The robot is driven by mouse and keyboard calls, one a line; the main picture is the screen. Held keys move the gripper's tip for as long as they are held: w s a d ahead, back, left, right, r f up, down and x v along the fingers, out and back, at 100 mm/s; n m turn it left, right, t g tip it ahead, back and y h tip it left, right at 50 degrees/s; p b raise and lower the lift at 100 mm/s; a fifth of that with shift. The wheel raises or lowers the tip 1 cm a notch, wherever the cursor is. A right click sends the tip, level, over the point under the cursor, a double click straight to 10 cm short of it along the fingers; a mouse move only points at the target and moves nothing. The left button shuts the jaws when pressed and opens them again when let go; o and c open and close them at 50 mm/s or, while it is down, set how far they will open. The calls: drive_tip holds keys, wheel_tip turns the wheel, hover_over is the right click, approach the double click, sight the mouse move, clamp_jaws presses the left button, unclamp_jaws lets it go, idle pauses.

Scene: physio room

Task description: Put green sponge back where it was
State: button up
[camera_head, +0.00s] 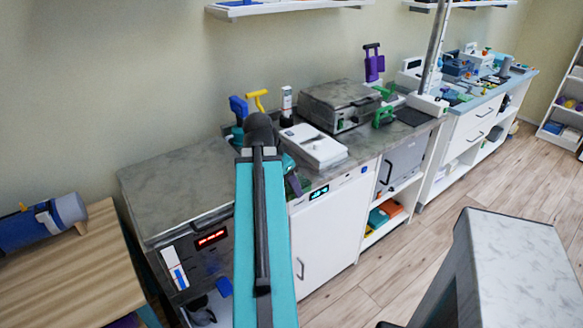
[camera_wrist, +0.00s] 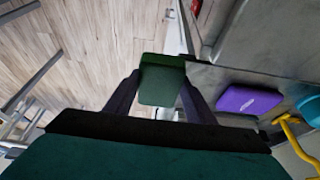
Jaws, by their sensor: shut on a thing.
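The green sponge (camera_wrist: 160,84) is between the two dark fingers of my gripper (camera_wrist: 160,90) in the wrist view. My gripper is shut on it, and the sponge sticks out past the fingertips. The sponge appears clear of the counter edge, with floor and a white cabinet front behind it. In the head view my teal arm reaches toward the grey counter (camera_head: 165,190) and hides most of the gripper. A small dark green patch shows just right of the arm there, but I cannot tell whether it is the sponge.
A purple block (camera_wrist: 248,99) and a yellow-handled thing (camera_wrist: 292,134) are at the counter in the wrist view. A white device (camera_head: 316,147) and a grey lidded box (camera_head: 338,103) stand on the counter. The counter's left part is bare. A wooden table (camera_head: 65,270) is at left.

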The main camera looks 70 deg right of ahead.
drive_tip(key=shift+w+d+p, duration=0.2)
drive_tip(key=shift+d+p, duration=0.45)
drive_tip(key=shift+p, duration=3.1)
drive_tip(key=shift+d, duration=0.15)
drive_tip(key=w+d+p, duration=0.1)
drive_tip(key=d, duration=0.2)
drive_tip(key=w+d+p, duration=0.1)
drive_tip(key=d, duration=0.2)
drive_tip(key=w+d+f+p, duration=0.1)
drive_tip(key=d, duration=0.3)
drive_tip(key=shift+w+f+p, duration=0.1)
drive_tip(key=shift+w+p, duration=0.05)
drive_tip(key=shift+p, duration=0.15)
drive_tip(key=shift+f, duration=0.1)
drive_tip(key=shift+f+p, duration=0.9)
drive_tip(key=shift+f, duration=0.8)
drive_tip(key=shift+f, duration=0.2)
